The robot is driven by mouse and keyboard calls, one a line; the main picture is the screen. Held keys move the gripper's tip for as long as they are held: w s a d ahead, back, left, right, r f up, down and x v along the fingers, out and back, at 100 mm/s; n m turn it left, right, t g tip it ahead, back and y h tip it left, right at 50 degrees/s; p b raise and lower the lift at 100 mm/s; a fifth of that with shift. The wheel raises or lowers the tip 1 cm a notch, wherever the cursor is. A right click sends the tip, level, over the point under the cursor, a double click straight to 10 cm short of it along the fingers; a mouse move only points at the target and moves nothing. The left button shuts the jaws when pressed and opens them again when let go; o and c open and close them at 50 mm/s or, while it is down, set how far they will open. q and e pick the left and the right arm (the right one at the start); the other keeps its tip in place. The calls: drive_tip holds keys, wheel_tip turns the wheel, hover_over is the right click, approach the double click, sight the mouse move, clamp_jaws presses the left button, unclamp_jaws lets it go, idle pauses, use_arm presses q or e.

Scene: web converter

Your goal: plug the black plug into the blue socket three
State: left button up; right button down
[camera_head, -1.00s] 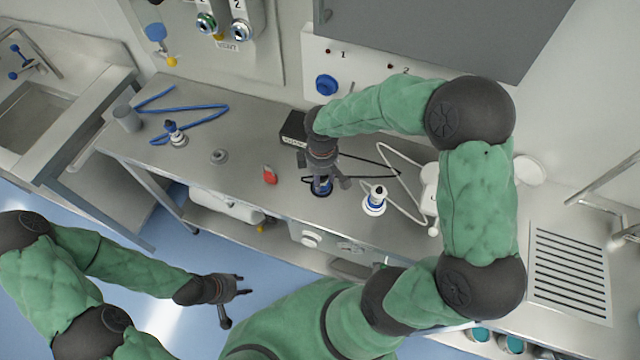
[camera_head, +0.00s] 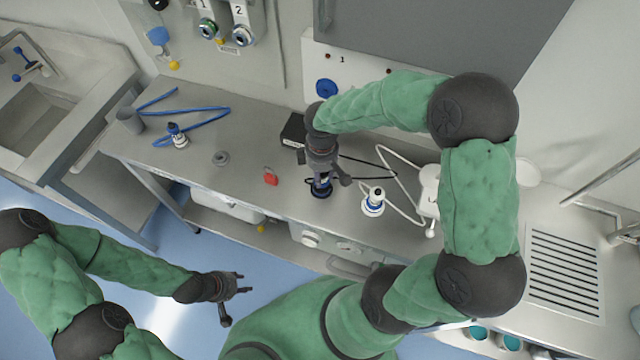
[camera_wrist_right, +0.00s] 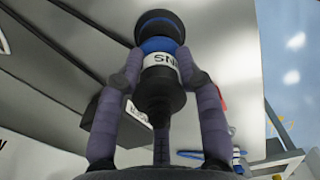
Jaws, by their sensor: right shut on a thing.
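The black plug (camera_head: 321,188) is upright at the table's front middle, with a black flange, blue band and white label. My right gripper (camera_head: 325,174) is shut on it from above; in the right wrist view, its two fingers flank the plug (camera_wrist_right: 160,65), whose cable runs back between them. I cannot tell whether the plug touches the table. A round blue socket (camera_head: 327,88) shows on the white wall panel under the label 1. Socket three is not visible; my right arm covers part of that panel. My left gripper (camera_head: 236,296) is open and empty, off the table's front.
A white plug (camera_head: 373,202) stands right of the black one, and a blue plug (camera_head: 177,136) stands at the left. A black box (camera_head: 293,129), red object (camera_head: 270,176) and grey ring (camera_head: 220,158) lie on the table (camera_head: 235,125). A grey cabinet (camera_head: 430,35) overhangs the panel.

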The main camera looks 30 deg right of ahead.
drive_tip(key=shift+r+p, duration=1.95)
drive_tip(key=shift+r, duration=0.65)
drive_tip(key=shift+f, duration=0.1)
